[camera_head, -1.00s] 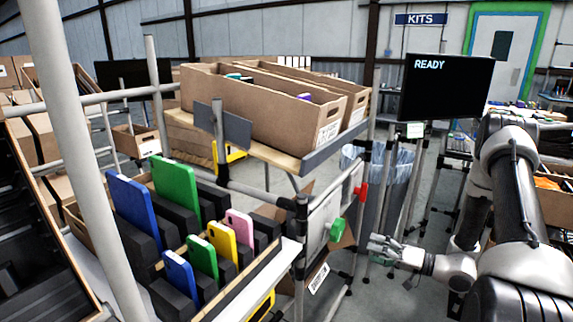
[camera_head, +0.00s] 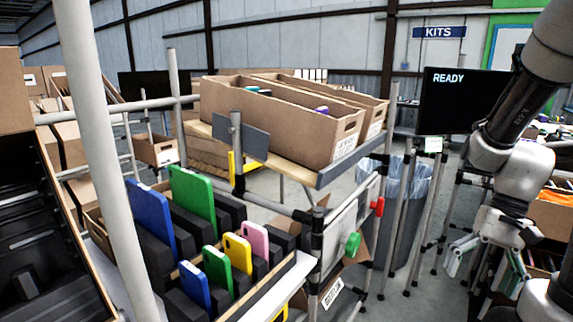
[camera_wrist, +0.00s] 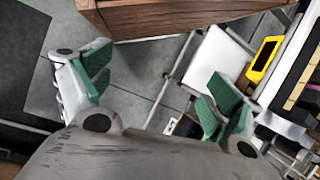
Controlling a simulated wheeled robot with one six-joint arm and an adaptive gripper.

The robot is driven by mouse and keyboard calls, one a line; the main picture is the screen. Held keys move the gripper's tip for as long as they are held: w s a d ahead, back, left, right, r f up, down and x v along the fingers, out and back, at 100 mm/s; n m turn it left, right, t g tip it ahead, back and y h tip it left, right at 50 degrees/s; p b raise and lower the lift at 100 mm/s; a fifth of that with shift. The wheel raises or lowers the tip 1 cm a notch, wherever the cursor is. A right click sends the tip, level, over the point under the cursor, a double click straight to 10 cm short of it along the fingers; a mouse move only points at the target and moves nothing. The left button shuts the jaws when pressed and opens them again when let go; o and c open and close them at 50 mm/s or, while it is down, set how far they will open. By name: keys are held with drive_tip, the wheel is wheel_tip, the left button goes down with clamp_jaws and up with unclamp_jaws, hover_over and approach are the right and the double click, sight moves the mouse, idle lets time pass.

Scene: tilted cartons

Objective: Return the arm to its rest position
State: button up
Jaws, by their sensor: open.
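My gripper (camera_head: 487,265) hangs at the right of the head view with its fingers pointing down, below my folded arm. In the wrist view my gripper (camera_wrist: 158,92) shows two green-padded fingers spread wide apart. Nothing is between them but the view of the floor and a white surface beyond. My gripper is open and empty, and in the head view it is apart from the rack and the cartons.
Tilted cartons (camera_head: 275,120) stand on a shelf at centre. Blue, green, yellow and pink phone-like items (camera_head: 193,205) stand in black slots at lower left. A READY monitor (camera_head: 462,100) and a clear bin (camera_head: 405,200) stand near my arm. Grey floor (camera_head: 385,300) shows lower centre.

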wheel_tip(320, 180, up, 15)
drive_tip(key=s+a+n+t+h, duration=0.2)
drive_tip(key=n+t+h, duration=0.1)
drive_tip(key=t, duration=0.4)
drive_tip(key=shift+s+n+h, duration=0.2)
drive_tip(key=shift+n+h, duration=0.1)
drive_tip(key=shift+n, duration=0.4)
